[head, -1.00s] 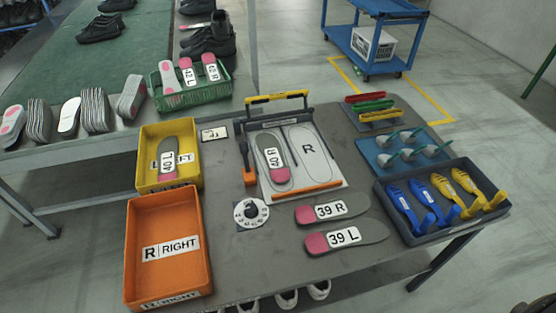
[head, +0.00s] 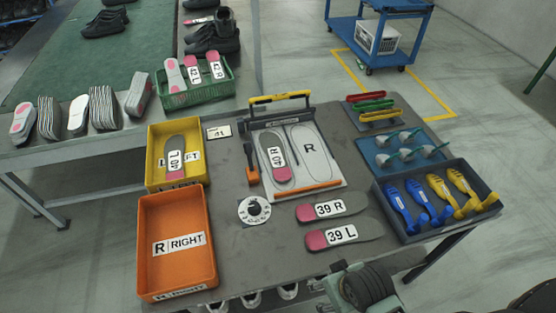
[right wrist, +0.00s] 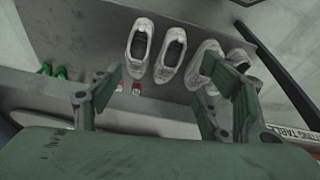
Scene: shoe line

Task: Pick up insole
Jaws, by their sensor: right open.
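The insole 40 R (head: 279,159) lies on the left outline of the sizing board (head: 335,197). The insole 40 L (head: 176,160) lies in the yellow tray (head: 155,184). The insoles 39 R (head: 331,208) and 39 L (head: 341,236) lie flat on the grey table, pink heels to the left. My right gripper (head: 334,288) is at the table's front edge, below the 39 L insole and apart from it. The right wrist view shows its fingers (right wrist: 165,80) open and empty, with white shoes beyond them. My left gripper is not in view.
An empty orange tray (head: 177,272) marked RIGHT stands front left. A green crate (head: 204,95) holds more insoles. A dark bin (head: 445,232) of blue and yellow tools is at the right. White shoes (right wrist: 172,55) stand below the table.

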